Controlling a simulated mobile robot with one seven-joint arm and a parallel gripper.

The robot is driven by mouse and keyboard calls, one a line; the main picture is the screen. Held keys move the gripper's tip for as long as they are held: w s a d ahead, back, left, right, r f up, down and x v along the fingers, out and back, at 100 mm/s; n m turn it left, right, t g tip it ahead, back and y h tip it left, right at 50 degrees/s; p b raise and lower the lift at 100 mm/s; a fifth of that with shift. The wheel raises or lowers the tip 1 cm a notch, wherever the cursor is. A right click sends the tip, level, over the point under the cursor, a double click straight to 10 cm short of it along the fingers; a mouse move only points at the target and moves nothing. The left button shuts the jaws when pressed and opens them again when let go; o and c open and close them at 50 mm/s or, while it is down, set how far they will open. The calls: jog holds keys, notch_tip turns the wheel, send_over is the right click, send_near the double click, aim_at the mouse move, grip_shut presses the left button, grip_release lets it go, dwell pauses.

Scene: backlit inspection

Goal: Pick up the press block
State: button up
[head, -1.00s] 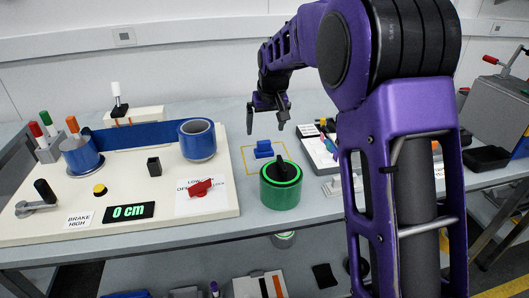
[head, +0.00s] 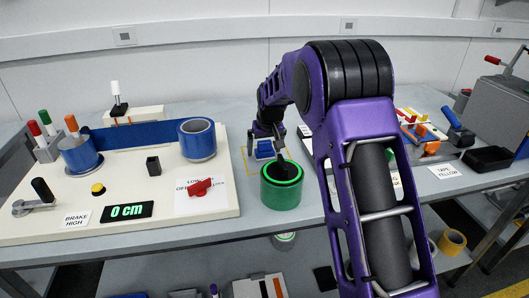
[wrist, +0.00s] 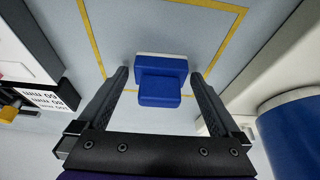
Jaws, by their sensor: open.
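The press block (head: 264,150) is a small blue stepped block with a pale base. It stands on the grey bench inside a yellow taped outline. In the wrist view the block (wrist: 160,82) shows between my two dark fingertips, roughly centred, with a clear gap on each side. My gripper (head: 265,142) is open and points down at the block, a finger to either side of it. It also shows at the bottom of the wrist view (wrist: 159,76). The fingers do not appear to touch the block. In the head view my gripper partly covers the block.
A green tape roll (head: 281,187) with a dark piece in it stands just in front of the block. A cream board with a blue roll (head: 197,139) is to the left. A black tray (head: 488,159) and other tools lie to the right, past my arm.

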aim_at(265, 141)
jog(key=c, duration=1.4)
jog(key=shift+r, duration=0.2)
notch_tip(265, 141, up, 10)
jog(key=shift+f+p, duration=0.1)
jog(key=shift+p, duration=0.75)
